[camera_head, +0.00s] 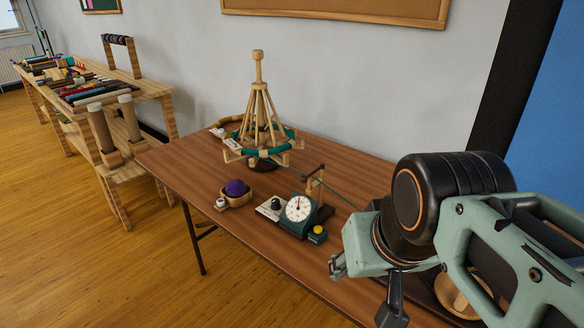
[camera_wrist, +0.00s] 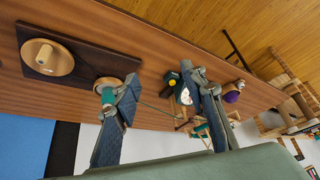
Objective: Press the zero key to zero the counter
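The counter (camera_head: 298,210) stands on the brown table, a dark green box with a round white dial and a pointer. A yellow button (camera_head: 317,232) sits on its low right end and looks like the zero key; no label on it is readable. In the wrist view the counter (camera_wrist: 185,94) is partly covered by a finger, with the yellow button (camera_wrist: 172,82) showing between the fingers. My gripper (camera_wrist: 163,82) is open and empty, its fingers wide apart. In the head view it is at the right, apart from the counter; its fingertips are not clear there.
A wooden yarn swift (camera_head: 260,115) with teal yarn stands behind the counter. A purple ball (camera_head: 236,188) in a wooden bowl is to its left. A dark board with wooden winder parts (camera_wrist: 45,57) lies on the table near my gripper. Bare table (camera_head: 180,160) shows at left.

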